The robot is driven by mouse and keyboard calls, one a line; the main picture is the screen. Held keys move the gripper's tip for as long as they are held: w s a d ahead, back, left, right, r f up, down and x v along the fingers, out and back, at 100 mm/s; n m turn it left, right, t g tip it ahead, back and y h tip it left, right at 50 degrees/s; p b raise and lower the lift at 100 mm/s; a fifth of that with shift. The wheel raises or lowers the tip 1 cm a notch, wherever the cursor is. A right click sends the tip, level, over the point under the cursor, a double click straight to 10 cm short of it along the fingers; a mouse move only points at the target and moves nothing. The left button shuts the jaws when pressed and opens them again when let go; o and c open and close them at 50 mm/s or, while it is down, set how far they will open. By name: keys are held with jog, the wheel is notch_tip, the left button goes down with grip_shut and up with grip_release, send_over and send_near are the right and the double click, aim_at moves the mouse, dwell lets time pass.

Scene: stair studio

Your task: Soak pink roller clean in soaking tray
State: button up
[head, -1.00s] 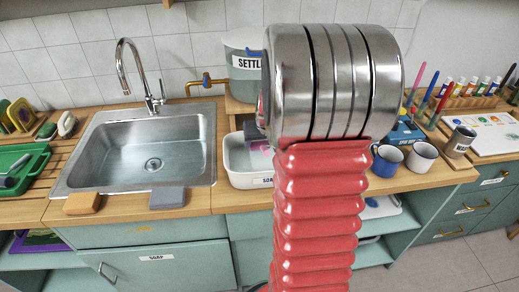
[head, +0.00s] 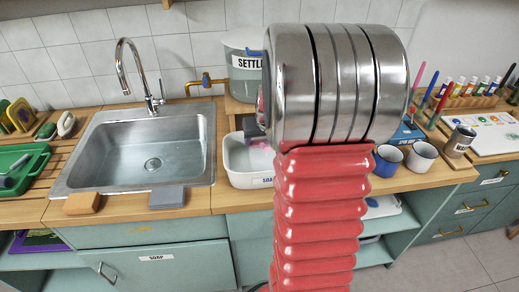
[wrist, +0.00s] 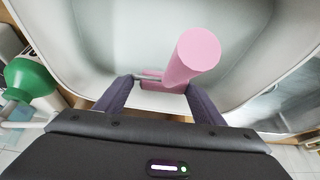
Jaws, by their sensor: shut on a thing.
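The pink roller (wrist: 193,57) shows in the wrist view, with its round end towards the camera and a thin grey rod at its left. My gripper (wrist: 158,84) is shut on the roller, with a pink part between its dark fingers. The roller is over or inside the white soaking tray (wrist: 105,50); I cannot tell whether it touches the bottom. In the head view the tray (head: 238,179) stands on the counter right of the sink. My arm hides its right part, the roller and most of the gripper there.
A steel sink (head: 150,160) with a tall tap is left of the tray. A grey settling bucket (head: 243,75) stands behind it on a wooden block. Two mugs (head: 421,156) and a tin (head: 459,141) stand to the right. A green round thing (wrist: 30,80) is left in the wrist view.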

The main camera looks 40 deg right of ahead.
notch_tip(320, 180, up, 10)
jog(key=shift+r, duration=0.2)
dwell(1.4)
jog(key=shift+r, duration=0.1)
dwell(2.1)
notch_tip(320, 180, up, 4)
jog(key=shift+f, duration=0.1)
dwell(0.4)
jog(key=shift+s, duration=0.1)
dwell(0.7)
